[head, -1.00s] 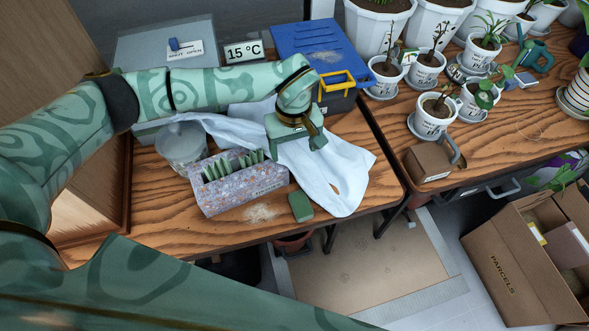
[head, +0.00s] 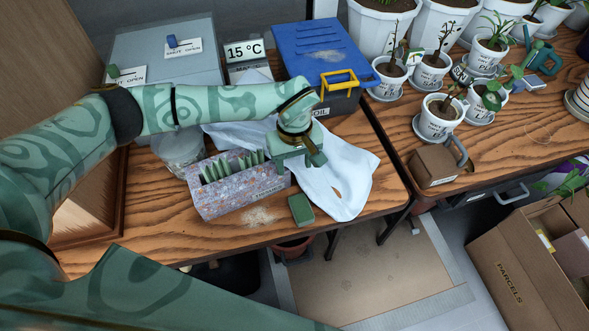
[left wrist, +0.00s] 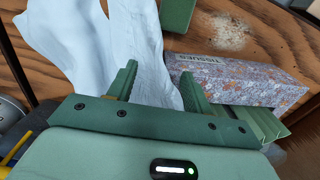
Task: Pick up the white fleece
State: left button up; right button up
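The white fleece (head: 345,178) lies spread on the wooden table, partly under my left arm and behind the tissue box. It also shows in the left wrist view (left wrist: 75,40), running beneath and between the fingers. My left gripper (head: 301,164) points down over the middle of the fleece. In the left wrist view its two fingers (left wrist: 158,72) stand apart, with white cloth between them. I cannot tell whether the fingertips touch the cloth. My right gripper is not in view.
A speckled tissue box (head: 240,190) with green pieces stands close to the gripper's left. A green block (head: 301,210) lies at the fleece's front edge. A clear jar (head: 178,150) and a blue-lidded box (head: 320,52) stand nearby. Potted plants (head: 438,118) fill the right table.

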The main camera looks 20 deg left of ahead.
pick_arm(q)
grip_shut()
notch_tip(320, 180, up, 12)
jog(key=p, duration=0.8)
jog(key=shift+p, duration=0.4)
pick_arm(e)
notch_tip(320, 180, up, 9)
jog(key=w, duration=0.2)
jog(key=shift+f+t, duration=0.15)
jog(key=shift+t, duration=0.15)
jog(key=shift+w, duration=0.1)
pick_arm(q)
notch_tip(320, 180, up, 27)
jog(key=p, duration=2)
jog(key=shift+p, duration=0.3)
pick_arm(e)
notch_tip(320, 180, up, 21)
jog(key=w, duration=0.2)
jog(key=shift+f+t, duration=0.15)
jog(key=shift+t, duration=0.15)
pick_arm(q)
jog(key=shift+w, duration=0.1)
